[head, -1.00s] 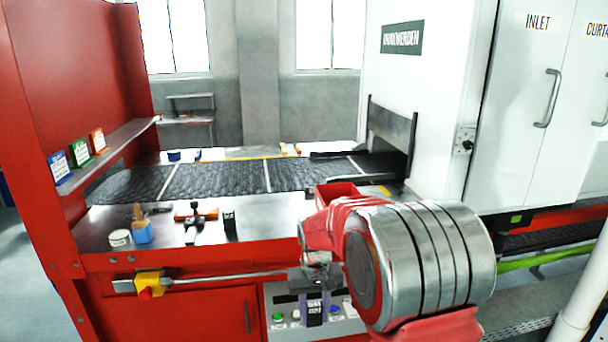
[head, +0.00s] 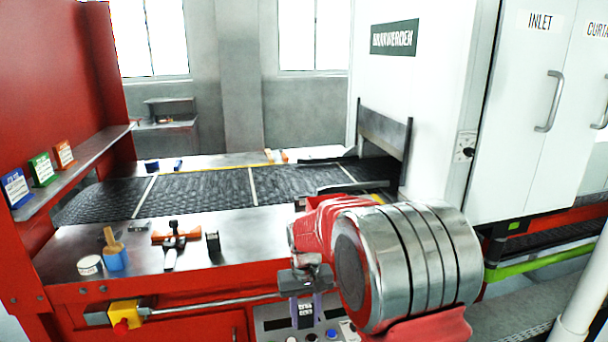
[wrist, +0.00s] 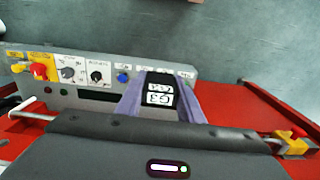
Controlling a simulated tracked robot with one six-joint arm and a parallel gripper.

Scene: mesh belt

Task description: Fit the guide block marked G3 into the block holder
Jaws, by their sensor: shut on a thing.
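My gripper (head: 306,305) is in front of the red machine's control panel in the head view, below the table edge. In the wrist view its purple fingers (wrist: 160,100) are shut on a black guide block (wrist: 158,84) with white labels that read G3. The block (head: 306,316) also shows small in the head view. An orange fixture (head: 160,237) with a black knob lies on the steel table, left of my gripper and apart from it. It may be the block holder; I cannot tell for sure. A small black block (head: 213,242) stands just right of it.
A white tin (head: 90,265) and a blue pot (head: 116,261) with a brush stand on the table's left. A shelf (head: 80,172) with coloured cards is at the far left. The dark mesh belt (head: 210,190) runs behind. A yellow-mounted red knob (head: 124,315) juts from the front.

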